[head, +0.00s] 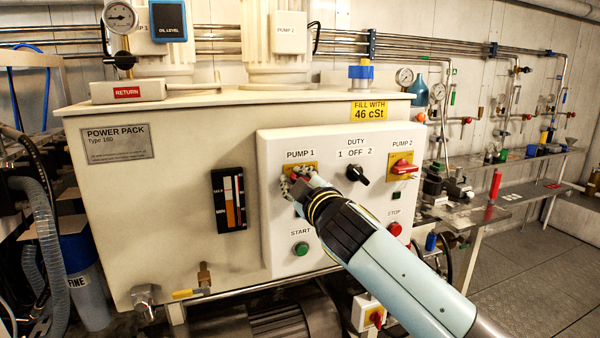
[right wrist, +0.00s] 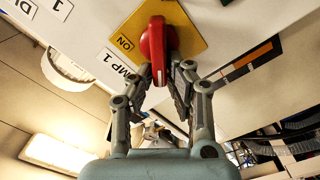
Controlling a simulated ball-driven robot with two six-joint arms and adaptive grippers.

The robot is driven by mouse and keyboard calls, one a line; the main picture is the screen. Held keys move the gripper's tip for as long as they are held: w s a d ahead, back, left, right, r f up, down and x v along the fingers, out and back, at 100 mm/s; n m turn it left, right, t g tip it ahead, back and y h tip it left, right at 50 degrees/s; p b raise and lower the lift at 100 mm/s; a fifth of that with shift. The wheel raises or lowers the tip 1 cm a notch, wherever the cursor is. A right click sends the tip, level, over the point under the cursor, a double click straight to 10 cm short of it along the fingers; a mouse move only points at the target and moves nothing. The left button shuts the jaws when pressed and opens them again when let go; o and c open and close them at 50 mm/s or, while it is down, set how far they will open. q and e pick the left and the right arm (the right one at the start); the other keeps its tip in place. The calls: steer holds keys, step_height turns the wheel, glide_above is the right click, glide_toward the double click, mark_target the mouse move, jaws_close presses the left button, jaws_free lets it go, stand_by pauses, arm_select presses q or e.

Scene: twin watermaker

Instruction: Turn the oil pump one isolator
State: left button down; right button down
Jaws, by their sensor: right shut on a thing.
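The oil pump one isolator is a red handle (right wrist: 157,50) on a yellow plate (right wrist: 188,35) marked ON, in the right wrist view. In the head view its yellow plate (head: 312,168) shows under the PUMP 1 label, and the handle is mostly hidden behind my gripper. My right gripper (head: 294,182) reaches the panel from the lower right. In the right wrist view my right gripper (right wrist: 164,80) has its two fingers closed on either side of the handle's lower end. My left gripper is not in view.
The white panel (head: 275,240) also carries a black duty knob (head: 357,175), the red pump two isolator (head: 403,168), a green start button (head: 301,249) and a red stop button (head: 394,229). A sight gauge (head: 229,200) is left of it. Open floor (head: 545,265) lies at right.

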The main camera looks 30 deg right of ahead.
steer(key=shift+a+f+n+p, duration=0.1)
steer(key=shift+f+n+p, duration=0.2)
steer(key=shift+n, duration=0.95)
steer(key=shift+a+f+n+p, duration=0.15)
steer(key=shift+f+n, duration=0.1)
steer(key=shift+n, duration=1.05)
steer(key=shift+a+f+n+p, duration=0.1)
steer(key=shift+f+n+p, duration=0.2)
steer(key=shift+n, duration=0.95)
steer(key=shift+f, duration=0.1)
steer(key=c, duration=1.3)
jaws_free()
steer(key=shift+w, duration=0.1)
steer(key=v, duration=1.2)
steer(key=shift+d, duration=0.1)
